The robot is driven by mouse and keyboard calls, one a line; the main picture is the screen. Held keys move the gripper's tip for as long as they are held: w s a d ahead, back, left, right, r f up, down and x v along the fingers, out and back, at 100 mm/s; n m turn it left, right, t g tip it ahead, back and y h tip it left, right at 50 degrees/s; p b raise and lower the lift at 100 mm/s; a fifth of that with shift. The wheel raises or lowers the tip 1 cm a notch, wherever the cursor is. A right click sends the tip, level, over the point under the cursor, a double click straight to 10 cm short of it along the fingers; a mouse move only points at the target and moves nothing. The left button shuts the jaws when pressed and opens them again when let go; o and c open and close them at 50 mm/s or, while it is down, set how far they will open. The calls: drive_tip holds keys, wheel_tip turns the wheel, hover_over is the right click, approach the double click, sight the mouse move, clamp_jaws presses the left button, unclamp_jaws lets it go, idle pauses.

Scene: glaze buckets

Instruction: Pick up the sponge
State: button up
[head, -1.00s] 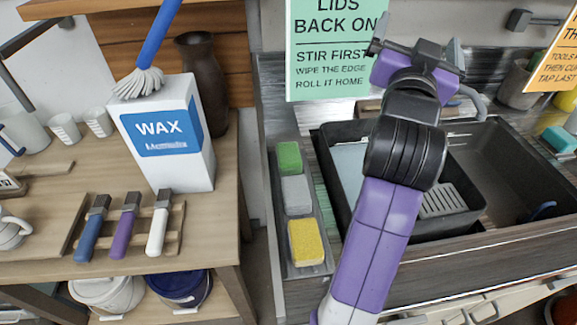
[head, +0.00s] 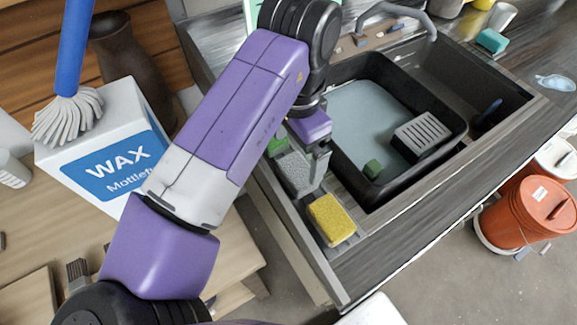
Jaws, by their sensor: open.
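A narrow tray (head: 283,200) along the counter's left edge holds a row of sponge-like blocks. A yellow one (head: 332,218) lies at the near end, a grey one (head: 294,174) in the middle, and a green one (head: 277,146) is partly hidden by my arm at the far end. My gripper (head: 310,168) is open, low over the tray at the grey block. One finger shows at that block's right side; the other is not clear, and I cannot tell whether they touch it. A teal block (head: 491,40) lies on the counter beyond the sink.
A WAX box (head: 105,150) stands left. An orange bucket (head: 527,215) stands right.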

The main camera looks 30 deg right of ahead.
sight(294, 171)
drive_tip(key=shift+s+a, duration=0.15)
drive_tip(key=shift+s, duration=0.15)
drive_tip(key=shift+a+f, duration=0.1)
drive_tip(key=shift+f, duration=0.2)
drive_tip(key=f, duration=0.4)
drive_tip(key=f+p, duration=0.1)
drive_tip(key=f, duration=0.2)
drive_tip(key=shift+w+f, duration=0.1)
drive_tip(key=shift+w, duration=0.2)
drive_tip(key=c, duration=1.2)
wheel_tip(294, 171, up, 20)
drive_tip(key=shift+b, duration=0.3)
